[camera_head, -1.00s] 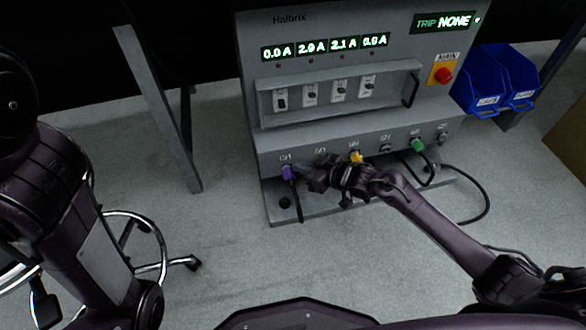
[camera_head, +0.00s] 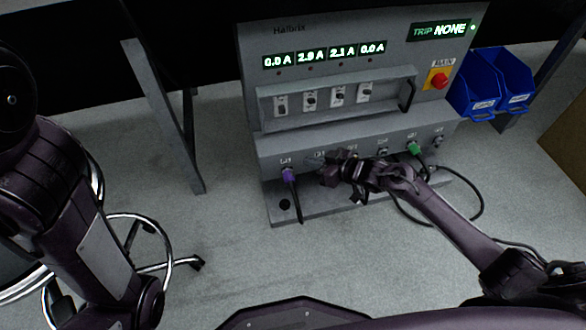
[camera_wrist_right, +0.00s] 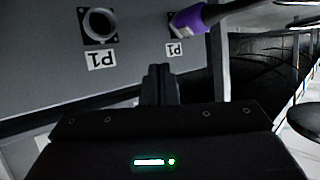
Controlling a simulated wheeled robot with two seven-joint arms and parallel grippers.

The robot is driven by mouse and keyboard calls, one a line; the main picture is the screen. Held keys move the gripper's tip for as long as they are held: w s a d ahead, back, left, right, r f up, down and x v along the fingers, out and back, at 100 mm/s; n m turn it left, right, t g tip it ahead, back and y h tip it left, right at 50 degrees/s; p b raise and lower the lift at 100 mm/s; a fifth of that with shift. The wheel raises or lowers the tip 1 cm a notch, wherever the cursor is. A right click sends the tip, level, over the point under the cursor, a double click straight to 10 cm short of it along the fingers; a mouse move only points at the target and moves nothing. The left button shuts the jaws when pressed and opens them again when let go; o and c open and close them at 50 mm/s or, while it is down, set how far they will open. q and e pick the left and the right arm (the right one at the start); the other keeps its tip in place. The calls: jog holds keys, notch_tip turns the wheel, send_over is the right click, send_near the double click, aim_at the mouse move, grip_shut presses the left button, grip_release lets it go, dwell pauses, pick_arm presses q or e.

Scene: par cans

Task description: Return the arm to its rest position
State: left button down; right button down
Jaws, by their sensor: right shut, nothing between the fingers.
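My right arm (camera_head: 440,215) reaches in from the lower right of the head view. Its gripper (camera_head: 330,172) is in front of the lower socket row of the grey Halbrix power panel (camera_head: 310,146). In the right wrist view the gripper (camera_wrist_right: 160,78) is shut and empty, with an empty round socket (camera_wrist_right: 99,25) ahead of it. A purple plug (camera_head: 288,175) sits in the leftmost socket, left of the gripper; it also shows in the right wrist view (camera_wrist_right: 190,19). My left arm (camera_head: 85,220) is at the left; its gripper is out of view.
A green plug (camera_head: 413,148) sits right of my right gripper, and black cables loop beside the arm. Blue bins (camera_head: 493,85) stand right of the panel. A wheeled chair (camera_head: 150,235) is at the left.

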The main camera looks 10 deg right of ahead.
jog(key=shift+d+r+p, duration=0.45)
jog(key=shift+d+r, duration=0.2)
jog(key=shift+r, duration=0.05)
